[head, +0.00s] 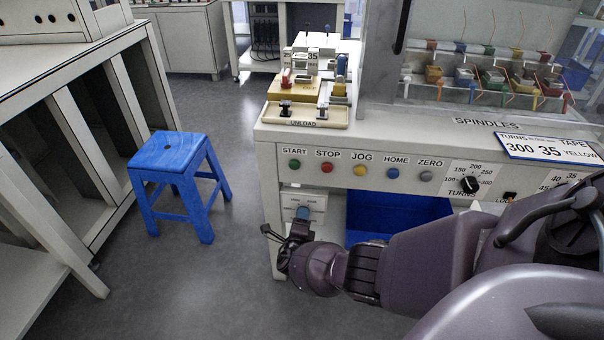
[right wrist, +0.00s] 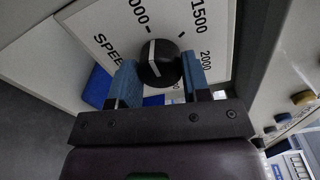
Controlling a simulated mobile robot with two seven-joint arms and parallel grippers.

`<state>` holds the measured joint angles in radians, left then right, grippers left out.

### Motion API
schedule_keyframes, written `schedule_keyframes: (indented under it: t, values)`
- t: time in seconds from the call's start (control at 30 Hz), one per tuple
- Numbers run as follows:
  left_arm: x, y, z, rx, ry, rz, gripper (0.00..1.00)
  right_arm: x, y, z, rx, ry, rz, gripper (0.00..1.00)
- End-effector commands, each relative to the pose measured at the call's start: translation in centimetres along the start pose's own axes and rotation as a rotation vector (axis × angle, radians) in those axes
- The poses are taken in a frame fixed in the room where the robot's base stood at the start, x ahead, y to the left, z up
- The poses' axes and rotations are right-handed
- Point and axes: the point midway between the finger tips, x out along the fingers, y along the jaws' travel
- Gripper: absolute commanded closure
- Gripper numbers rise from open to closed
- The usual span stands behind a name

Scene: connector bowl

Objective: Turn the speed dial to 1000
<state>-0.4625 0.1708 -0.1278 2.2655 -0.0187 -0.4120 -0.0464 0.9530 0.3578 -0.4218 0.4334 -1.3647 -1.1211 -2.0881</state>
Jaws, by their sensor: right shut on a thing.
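The speed dial is a black knob (right wrist: 157,63) with a white pointer line on a white plate marked SPEED, 1500 and 2000, plus a partly cut-off number ending in 000. The pointer aims up in the right wrist view, roughly towards the number ending in 000; its exact setting is hard to tell. My right gripper (right wrist: 158,80) has its blue fingers on either side of the knob, shut on it. In the head view my right gripper (head: 302,216) is at the machine's lower left front and hides the knob. My left gripper is not in view.
Buttons, including START (head: 294,164) and STOP (head: 327,168), and a TURNS dial (head: 470,184) are above on the machine front. A blue bin (head: 365,215) is just right of my right gripper. A blue stool (head: 170,155) stands left on open floor.

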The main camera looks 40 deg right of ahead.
Motion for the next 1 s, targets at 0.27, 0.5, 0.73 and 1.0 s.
schedule_keyframes:
  t: [0.27, 0.5, 0.73, 1.0]
  values:
    - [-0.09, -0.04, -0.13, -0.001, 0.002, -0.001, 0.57, 0.13, -0.14, 0.00, -0.039, 0.002, -0.003, 0.80]
    - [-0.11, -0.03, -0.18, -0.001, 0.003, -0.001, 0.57, 0.13, -0.12, -0.01, -0.041, 0.001, -0.003, 0.80]
    - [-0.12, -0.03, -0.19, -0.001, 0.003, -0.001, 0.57, 0.10, -0.10, 0.00, -0.040, 0.001, -0.003, 0.38]
    - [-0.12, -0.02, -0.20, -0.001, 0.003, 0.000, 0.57, 0.03, -0.03, 0.00, -0.040, 0.001, -0.002, 0.31]
